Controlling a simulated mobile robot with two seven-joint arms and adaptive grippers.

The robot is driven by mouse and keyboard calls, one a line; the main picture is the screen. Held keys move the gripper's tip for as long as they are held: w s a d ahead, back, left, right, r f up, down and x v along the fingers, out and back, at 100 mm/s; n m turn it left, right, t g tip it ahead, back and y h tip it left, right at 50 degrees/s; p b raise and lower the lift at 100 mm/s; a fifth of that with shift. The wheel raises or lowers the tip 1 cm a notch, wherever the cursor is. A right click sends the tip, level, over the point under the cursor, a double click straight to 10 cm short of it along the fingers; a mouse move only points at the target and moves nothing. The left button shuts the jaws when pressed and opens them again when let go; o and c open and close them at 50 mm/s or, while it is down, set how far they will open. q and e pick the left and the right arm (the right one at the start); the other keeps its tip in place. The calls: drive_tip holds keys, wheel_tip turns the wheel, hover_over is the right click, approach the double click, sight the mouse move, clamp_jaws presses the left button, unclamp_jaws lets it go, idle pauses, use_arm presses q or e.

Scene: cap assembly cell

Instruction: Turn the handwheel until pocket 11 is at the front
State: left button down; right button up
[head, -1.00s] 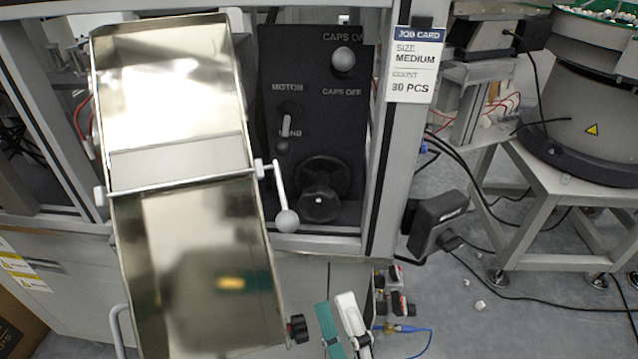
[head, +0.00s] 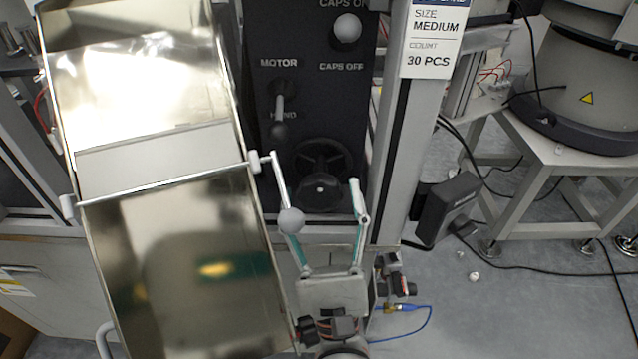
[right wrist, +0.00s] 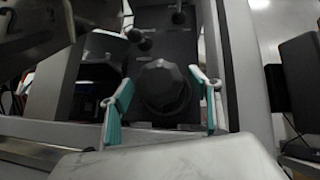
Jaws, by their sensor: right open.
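The black handwheel (head: 322,158) sits low on the dark control panel, with a round dark hub or knob at its front. Its knob also shows in the right wrist view (right wrist: 163,86), between the two fingers. My right gripper (head: 323,212) is open and empty, just below and in front of the handwheel, its teal-lined fingers pointing up toward it. In the right wrist view the fingers (right wrist: 160,98) stand apart on either side of the knob; I cannot tell whether they touch it. My left gripper is not in view.
A shiny metal chute (head: 180,240) stands close at the left. A lever with a grey ball (head: 291,221) overlaps the right gripper's left finger. The panel has a MOTOR/HAND switch (head: 279,110) and a caps knob (head: 347,28). A frame post (head: 392,150) stands at the right.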

drive_tip(key=shift+x, duration=1)
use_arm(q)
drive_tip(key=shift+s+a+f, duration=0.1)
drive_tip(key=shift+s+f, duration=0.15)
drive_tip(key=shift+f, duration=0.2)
use_arm(e)
drive_tip(key=shift+c, duration=0.3)
